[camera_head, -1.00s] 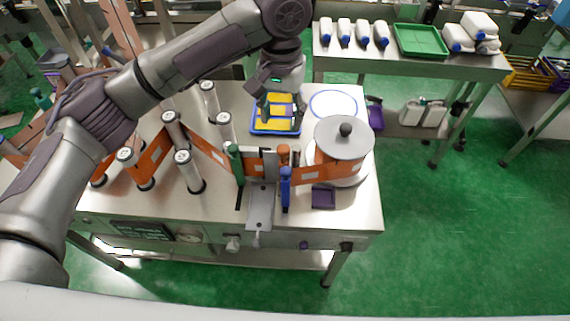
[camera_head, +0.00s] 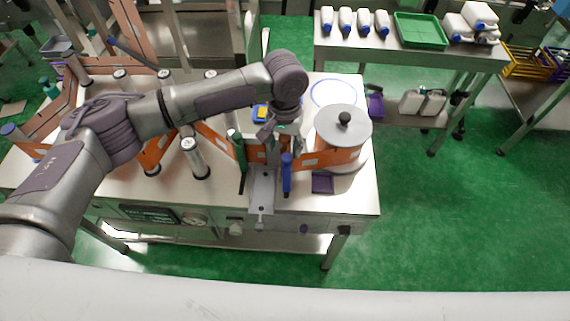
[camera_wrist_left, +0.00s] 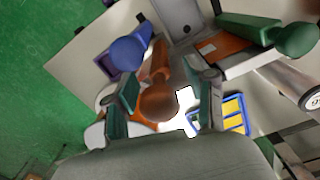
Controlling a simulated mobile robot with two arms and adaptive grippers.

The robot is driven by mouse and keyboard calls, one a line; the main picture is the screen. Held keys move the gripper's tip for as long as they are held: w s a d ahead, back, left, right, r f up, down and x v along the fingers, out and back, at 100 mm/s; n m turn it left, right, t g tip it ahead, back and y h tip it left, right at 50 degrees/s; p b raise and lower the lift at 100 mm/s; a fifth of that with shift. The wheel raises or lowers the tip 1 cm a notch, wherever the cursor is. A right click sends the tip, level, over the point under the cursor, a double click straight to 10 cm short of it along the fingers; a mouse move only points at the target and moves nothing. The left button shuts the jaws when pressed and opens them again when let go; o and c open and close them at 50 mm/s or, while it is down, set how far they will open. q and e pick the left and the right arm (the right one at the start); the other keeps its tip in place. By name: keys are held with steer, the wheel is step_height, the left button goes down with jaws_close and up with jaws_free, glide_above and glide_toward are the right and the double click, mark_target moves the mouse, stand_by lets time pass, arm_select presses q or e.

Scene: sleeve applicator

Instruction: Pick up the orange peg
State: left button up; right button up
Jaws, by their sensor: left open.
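The orange peg (camera_wrist_left: 158,98) shows in the left wrist view, its round knob towards the camera. My left gripper (camera_wrist_left: 167,100) is open, with one finger on each side of the knob in that view; I see no clear contact. In the head view my left gripper (camera_head: 281,138) points down over the applicator, and the orange peg is mostly hidden behind it. The blue peg (camera_head: 287,175) stands just right of it, and the green peg (camera_head: 238,150) stands to the left. My right gripper is not in view.
A large reel with a grey disc (camera_head: 343,128) stands close on the right. Several grey rollers (camera_head: 195,158) with an orange band are on the left. A blue tray with yellow pieces (camera_wrist_left: 235,113) lies behind the pegs. A purple square dish (camera_head: 322,184) is near the front.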

arm_select(q)
steer(key=shift+f, duration=0.1)
steer(key=shift+s, duration=0.1)
steer(key=shift+c, duration=0.5)
jaws_close()
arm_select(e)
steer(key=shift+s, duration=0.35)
